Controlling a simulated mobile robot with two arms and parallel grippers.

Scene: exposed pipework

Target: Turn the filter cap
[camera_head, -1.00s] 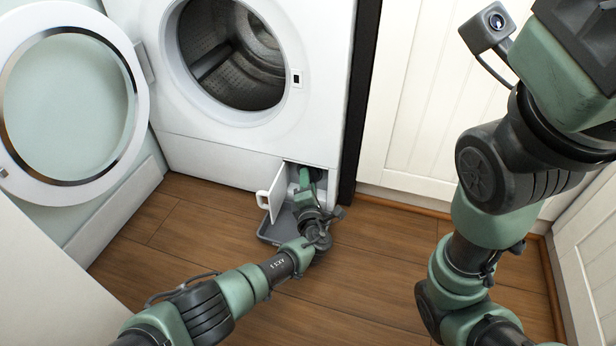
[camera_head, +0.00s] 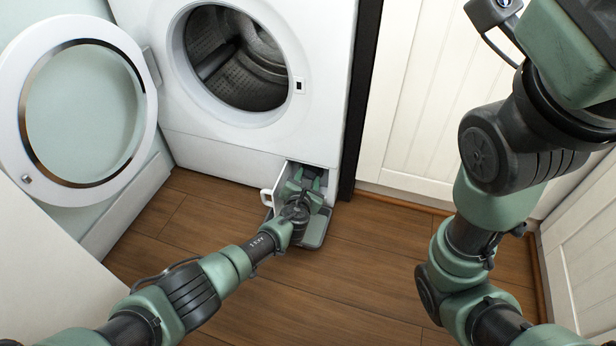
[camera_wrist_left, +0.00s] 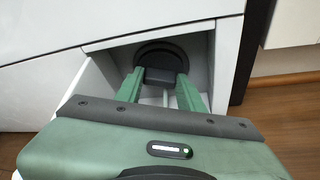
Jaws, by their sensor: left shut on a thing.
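The filter cap (camera_wrist_left: 161,54) is a dark round cap with a raised grip, set inside the open service compartment at the washing machine's lower right. My left gripper (camera_wrist_left: 163,78) reaches into the compartment, its two green fingers shut on the cap's grip, one on each side. In the head view my left gripper (camera_head: 311,174) is at the compartment mouth and hides the cap. My right arm stands at the right of the head view; its gripper is out of the frame.
The small compartment door (camera_head: 267,198) hangs open at the left of the opening. A grey tray (camera_head: 316,232) lies on the floor below it. The washer's round door (camera_head: 148,110) stands open at the left. White cabinets (camera_head: 415,100) stand at the right.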

